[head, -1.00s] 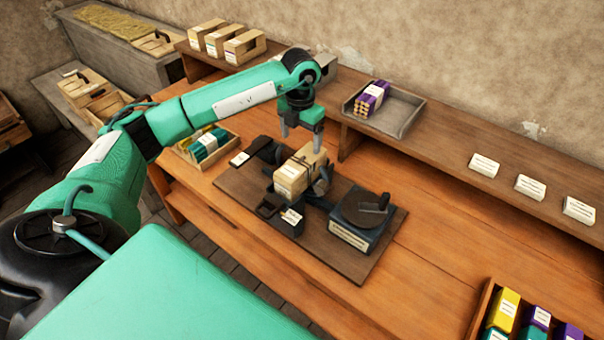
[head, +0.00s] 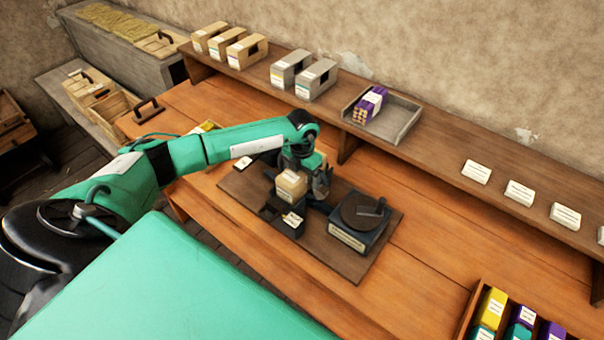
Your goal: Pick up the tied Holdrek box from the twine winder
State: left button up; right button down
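The Holdrek box (head: 291,186) is a small pale tan carton with a label on its front. It sits on the twine winder, a dark device on a brown board (head: 345,258) with a round turntable (head: 362,211) at its right. My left arm comes in from the left, and my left gripper (head: 306,178) is low at the box, covering its rear and upper part. Whether the fingers touch or close on the box is hidden, and the twine on it is hard to make out. My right gripper is not in view.
A raised shelf (head: 440,155) behind holds grey and wooden holders, a grey tray (head: 400,118) with a purple bundle, and several white cards. A compartment box (head: 468,322) of coloured cartons is at front right. The bench right of the winder is clear.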

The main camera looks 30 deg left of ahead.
pick_arm(q)
jog(key=shift+f, duration=0.45)
jog(key=shift+c, duration=0.2)
jog(key=c, duration=1.1)
jog(key=shift+o, duration=0.2)
jog(key=shift+w+r, duration=0.1)
jog(key=shift+r, duration=0.1)
